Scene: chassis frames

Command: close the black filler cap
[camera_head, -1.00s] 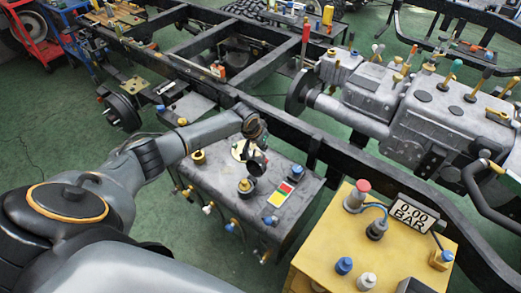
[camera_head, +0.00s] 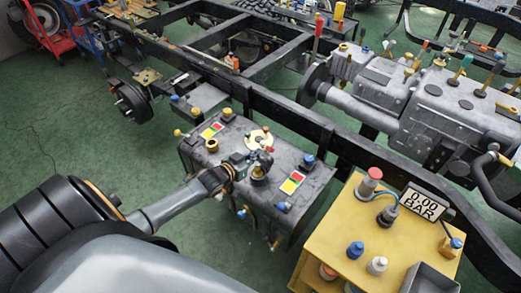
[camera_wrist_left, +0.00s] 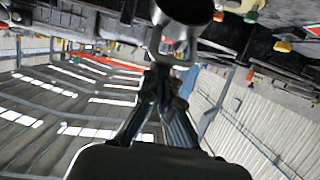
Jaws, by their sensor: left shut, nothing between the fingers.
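The grey tank (camera_head: 300,205) stands beside the chassis frame, with several small fittings on its top. My left gripper (camera_head: 254,163) is shut and empty at the front part of the tank top, just in front of the pale round plate (camera_head: 259,138). A dark round fitting (camera_head: 259,176) sits right at its fingertips. It may be the black filler cap, but the gripper partly covers it and I cannot tell whether it is open or closed. In the left wrist view, a black round part (camera_wrist_left: 186,9) lies just beyond the shut fingertips (camera_wrist_left: 163,76). Whether they touch is unclear. My right gripper is not in view.
Black chassis rails (camera_head: 290,119) run behind the tank.

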